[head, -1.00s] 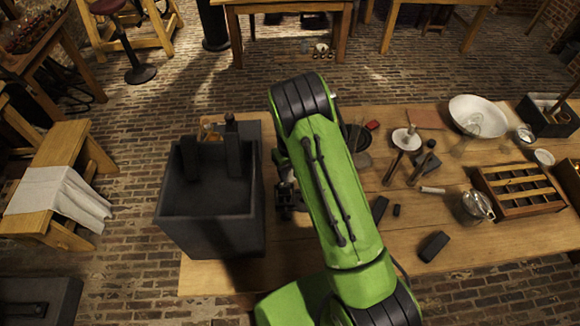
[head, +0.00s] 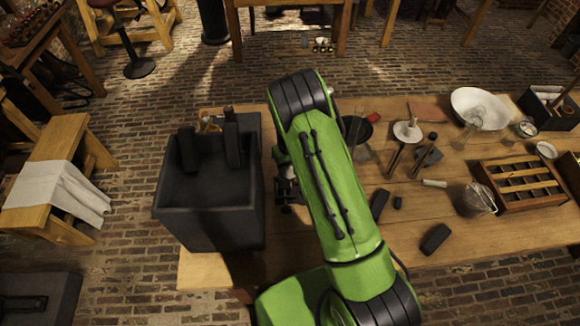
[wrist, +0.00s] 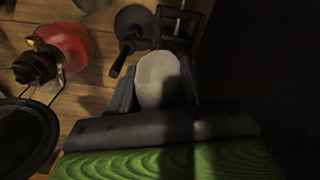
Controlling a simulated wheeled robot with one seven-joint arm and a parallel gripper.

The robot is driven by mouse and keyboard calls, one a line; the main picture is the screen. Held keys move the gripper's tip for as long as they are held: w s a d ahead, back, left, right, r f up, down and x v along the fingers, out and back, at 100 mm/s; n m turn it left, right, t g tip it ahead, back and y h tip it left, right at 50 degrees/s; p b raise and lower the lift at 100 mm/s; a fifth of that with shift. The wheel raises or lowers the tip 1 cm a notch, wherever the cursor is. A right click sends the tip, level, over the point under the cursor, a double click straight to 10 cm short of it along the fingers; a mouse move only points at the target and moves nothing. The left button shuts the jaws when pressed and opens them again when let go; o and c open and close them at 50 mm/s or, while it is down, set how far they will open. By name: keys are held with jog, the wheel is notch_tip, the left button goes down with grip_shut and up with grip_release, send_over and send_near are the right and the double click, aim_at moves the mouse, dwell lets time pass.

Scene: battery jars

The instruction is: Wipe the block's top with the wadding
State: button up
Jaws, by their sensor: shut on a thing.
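In the wrist view my gripper (wrist: 158,85) has its dark fingers on either side of a pale, rounded piece, which looks like the wadding (wrist: 157,72). The wadding shows between the fingers, above the wooden table. In the head view my green arm hides the wadding and most of the gripper. I cannot tell for certain which thing is the block. A dark block (head: 435,239) lies near the table's front edge, and a black frame-like piece (wrist: 181,24) stands just beyond the gripper in the wrist view.
A tall dark open box (head: 208,217) stands at the table's left end, and a dark wall fills the wrist view's right side. A red-bodied object (wrist: 66,40) and a black round dish (wrist: 22,138) are on the left. A slotted wooden rack (head: 520,187) stands at right.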

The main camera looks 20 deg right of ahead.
jog(key=shift+f+b, duration=0.7)
jog(key=shift+f, duration=0.15)
jog(key=shift+w+a+r+b, duration=0.1)
jog(key=shift+w+a+b, duration=0.1)
jog(key=shift+a, duration=0.8)
jog(key=shift+w+a+r+b, duration=0.1)
jog(key=shift+w+a+b, duration=0.05)
jog(key=shift+a, duration=0.8)
jog(key=shift+d+f+b, duration=0.1)
jog(key=shift+f+b, duration=0.1)
jog(key=shift+b, duration=0.15)
jog(key=shift+s+d, duration=0.1)
jog(key=shift+d, duration=0.4)
jog(key=d, duration=0.1)
jog(key=d+b, duration=0.1)
jog(key=shift+s+d+f, duration=0.2)
jog(key=shift+s+d, duration=0.1)
jog(key=shift+s, duration=0.1)
jog(key=shift+c, duration=0.3)
jog(key=shift+s+d, duration=0.1)
jog(key=shift+d, duration=0.05)
jog(key=shift+c, duration=0.5)
jog(key=shift+d+r+p, duration=0.1)
jog(key=shift+r+p, duration=0.35)
jog(key=shift+r, duration=0.1)
jog(key=shift+w+r+p, duration=0.2)
jog(key=shift+r+p, duration=1.1)
jog(key=shift+r, duration=1.3)
